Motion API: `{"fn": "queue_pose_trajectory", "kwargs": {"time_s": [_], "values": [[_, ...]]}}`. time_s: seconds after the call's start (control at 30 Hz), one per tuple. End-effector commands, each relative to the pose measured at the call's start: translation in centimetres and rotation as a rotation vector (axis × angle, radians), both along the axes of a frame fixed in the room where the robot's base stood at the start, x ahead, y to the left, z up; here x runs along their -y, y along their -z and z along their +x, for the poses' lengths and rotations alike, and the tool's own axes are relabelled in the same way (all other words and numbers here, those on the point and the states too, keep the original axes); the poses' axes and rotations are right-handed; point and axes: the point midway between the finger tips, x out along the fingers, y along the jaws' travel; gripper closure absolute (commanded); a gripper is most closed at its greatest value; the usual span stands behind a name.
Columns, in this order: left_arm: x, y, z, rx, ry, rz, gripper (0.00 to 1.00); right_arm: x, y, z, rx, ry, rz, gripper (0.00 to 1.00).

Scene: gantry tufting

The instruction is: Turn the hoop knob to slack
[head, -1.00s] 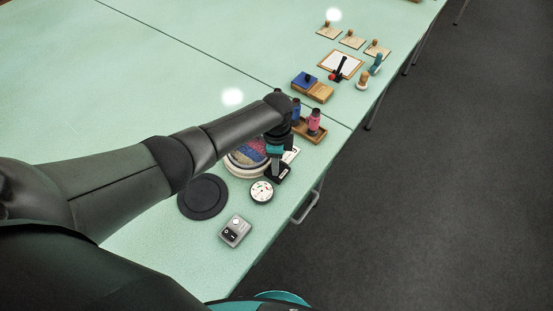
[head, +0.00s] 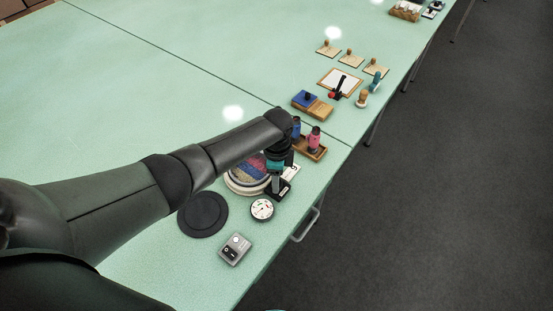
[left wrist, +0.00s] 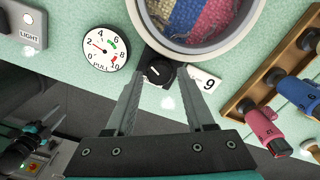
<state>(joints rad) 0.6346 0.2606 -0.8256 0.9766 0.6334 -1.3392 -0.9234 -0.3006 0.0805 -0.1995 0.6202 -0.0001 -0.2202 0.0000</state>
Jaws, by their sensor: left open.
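The hoop knob (left wrist: 158,72) is black with a white pointer line and sits on a dark block at the rim of the round hoop (left wrist: 203,46), which holds striped blue, red and yellow tufting. In the left wrist view my left gripper (left wrist: 160,74) is open, its fingertips on either side of the knob; contact is not clear. In the head view the left gripper (head: 276,186) points down at the front of the hoop (head: 240,183) and partly hides the knob.
A PULL gauge (left wrist: 105,48) and a LIGHT switch box (head: 235,249) stand left of the knob. A white card marked 9 (left wrist: 205,82) lies close on its right. A black disc (head: 203,214) lies nearer.

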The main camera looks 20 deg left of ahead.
Motion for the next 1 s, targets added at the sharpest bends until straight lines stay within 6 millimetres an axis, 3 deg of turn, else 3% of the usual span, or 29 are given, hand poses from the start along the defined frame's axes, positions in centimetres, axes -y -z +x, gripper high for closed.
{"fn": "queue_pose_trajectory", "kwargs": {"time_s": [0.6,0.8,1.0], "values": [[-0.1,-12.2,0.0,0.003,0.0,0.002,0.46,0.0,-2.9,0.0,0.001,0.0,0.0,0.5],[-0.1,-14.1,0.0,0.002,-0.002,0.002,0.46,0.0,-3.1,0.0,0.001,0.0,0.001,0.5],[-0.1,-14.4,0.0,0.001,-0.002,0.002,0.46,0.0,-3.1,0.0,0.001,0.0,0.001,0.5]]}}
